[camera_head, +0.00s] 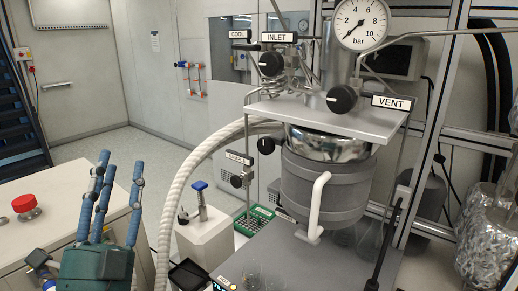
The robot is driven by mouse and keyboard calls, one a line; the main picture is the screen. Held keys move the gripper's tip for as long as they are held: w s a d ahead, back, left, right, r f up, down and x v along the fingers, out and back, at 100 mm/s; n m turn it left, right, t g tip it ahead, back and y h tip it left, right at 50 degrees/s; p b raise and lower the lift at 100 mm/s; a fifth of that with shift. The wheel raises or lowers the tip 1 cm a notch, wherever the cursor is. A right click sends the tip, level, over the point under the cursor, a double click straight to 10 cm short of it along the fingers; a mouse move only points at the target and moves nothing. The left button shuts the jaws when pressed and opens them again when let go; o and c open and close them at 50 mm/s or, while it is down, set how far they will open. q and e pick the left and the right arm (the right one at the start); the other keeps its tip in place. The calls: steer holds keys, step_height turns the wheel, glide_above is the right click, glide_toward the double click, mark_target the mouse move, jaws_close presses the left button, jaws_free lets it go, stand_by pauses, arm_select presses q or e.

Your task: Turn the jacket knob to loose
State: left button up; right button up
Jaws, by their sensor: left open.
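The reactor vessel (322,185) is a grey jacketed pot with a white handle (318,200), mounted under a metal plate (325,116). Another black knob (266,145) is close by, nearer the vessel. My left gripper (118,168) is at the lower left, its blue-grey fingers pointing up, open and empty. It is well left of the knobs and touches none. My right gripper is not visible.
Knobs labelled INLET (271,64) and VENT (342,98) sit above the plate, near a pressure gauge (361,22). A thick white hose (190,165) curves between my gripper and the reactor. A white block with a blue-topped post (205,225) and glassware stand nearby. A red button (25,205) is at left.

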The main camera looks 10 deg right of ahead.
arm_select(q)
steer(key=s+d+r+m+g+h, duration=0.25)
steer(key=d+m+g+h, duration=0.25)
steer(key=d+m+h, duration=0.4)
steer(key=s+d+r+m+g+h, duration=0.25)
steer(key=d+m+g+h, duration=0.35)
steer(key=m, duration=0.5)
steer(key=m+g+y, duration=0.3)
steer(key=m+y, duration=0.3)
steer(key=m, duration=0.5)
glide_toward(264, 147)
steer(key=p+x, duration=0.4)
steer(key=x, duration=0.3)
steer(key=shift+w+r+p, duration=0.1)
steer(key=shift+w+p, duration=0.1)
steer(key=shift+p, duration=0.2)
steer(key=shift+w+d, duration=0.35)
steer(key=shift+d, duration=0.15)
